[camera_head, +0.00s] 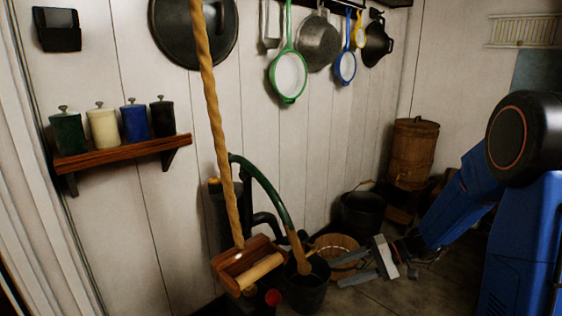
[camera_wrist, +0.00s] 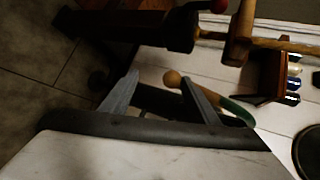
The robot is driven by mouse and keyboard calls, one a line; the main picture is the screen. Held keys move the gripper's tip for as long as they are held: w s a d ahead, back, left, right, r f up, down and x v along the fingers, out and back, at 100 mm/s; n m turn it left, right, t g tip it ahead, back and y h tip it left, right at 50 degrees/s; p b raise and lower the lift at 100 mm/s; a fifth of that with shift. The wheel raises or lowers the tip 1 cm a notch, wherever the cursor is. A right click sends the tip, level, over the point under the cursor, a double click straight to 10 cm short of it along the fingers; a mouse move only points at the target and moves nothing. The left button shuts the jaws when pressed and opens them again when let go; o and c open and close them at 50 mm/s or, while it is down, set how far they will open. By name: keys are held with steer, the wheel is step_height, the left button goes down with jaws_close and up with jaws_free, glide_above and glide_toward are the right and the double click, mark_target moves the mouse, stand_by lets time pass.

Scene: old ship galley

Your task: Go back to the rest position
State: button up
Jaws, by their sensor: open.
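My gripper (camera_head: 340,265) is low at the right of centre in the head view, at the end of my blue arm. Its two grey fingers point left and stand apart, with nothing visibly held. In the wrist view the open fingers (camera_wrist: 160,78) show against the wall and floor. In the head view this green handle (camera_head: 262,178) arches over a black bucket (camera_head: 305,292), left of my gripper.
A wooden tub (camera_head: 338,250), a black pot (camera_head: 362,212) and a barrel (camera_head: 415,155) stand near my gripper. A shelf with canisters (camera_head: 125,147) and hanging pans (camera_head: 318,42) are on the wall.

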steer(key=s+d+r+n+h, duration=0.1)
steer(key=s+r+h, duration=0.2)
steer(key=s, duration=0.5)
steer(key=s+r+n+h, duration=0.1)
steer(key=s+r+h, duration=0.25)
steer(key=s, duration=0.45)
steer(key=s+d+r+t+h, duration=0.4)
steer(key=s+d+h, duration=0.2)
steer(key=s+d, duration=0.3)
steer(key=shift+s+d+m, duration=0.2)
steer(key=shift+s+m, duration=0.2)
steer(key=shift+s, duration=0.25)
